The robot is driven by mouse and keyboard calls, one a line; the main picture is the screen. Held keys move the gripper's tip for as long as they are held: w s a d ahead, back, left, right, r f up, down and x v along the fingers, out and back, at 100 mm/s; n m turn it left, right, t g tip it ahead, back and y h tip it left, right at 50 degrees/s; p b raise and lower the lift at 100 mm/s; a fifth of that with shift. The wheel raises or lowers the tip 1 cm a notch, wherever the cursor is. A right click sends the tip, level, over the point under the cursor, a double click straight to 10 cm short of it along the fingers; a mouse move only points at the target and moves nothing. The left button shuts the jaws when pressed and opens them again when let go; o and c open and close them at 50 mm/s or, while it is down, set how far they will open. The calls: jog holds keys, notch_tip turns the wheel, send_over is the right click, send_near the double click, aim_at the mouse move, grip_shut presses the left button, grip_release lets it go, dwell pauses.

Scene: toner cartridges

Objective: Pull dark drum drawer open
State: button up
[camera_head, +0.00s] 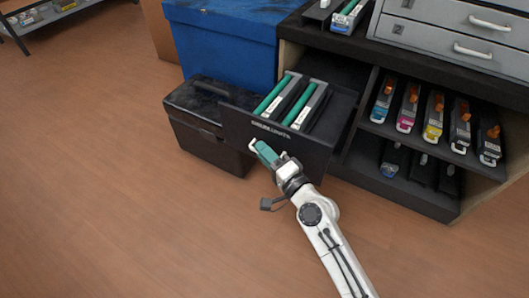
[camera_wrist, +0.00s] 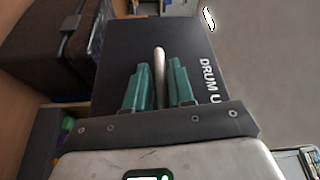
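The dark drum drawer (camera_head: 262,133) is pulled well out of the low cabinet, with white lettering on its front. Two drum units with green rollers (camera_head: 289,98) lie in it. Its pale bar handle (camera_wrist: 160,75) is between the green fingers of my gripper (camera_wrist: 160,88) in the wrist view, with hardly any gap on either side. In the head view my gripper (camera_head: 266,152) is at the drawer front, and the handle's ends show beside the fingers. The fingers look shut on the handle; the exact contact is hard to see.
A dark lidded box (camera_head: 205,120) stands close to the drawer's left, before a blue box (camera_head: 220,45). Right of the drawer, open shelves (camera_head: 405,135) hold several toner cartridges. Grey drawers (camera_head: 455,35) sit on top. The wooden floor (camera_head: 120,210) in front is clear.

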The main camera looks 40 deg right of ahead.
jog(key=shift+s, duration=0.1)
jog(key=s+b, duration=0.2)
jog(key=s, duration=0.8)
jog(key=shift+s+f, duration=0.3)
jog(key=shift+f, duration=0.1)
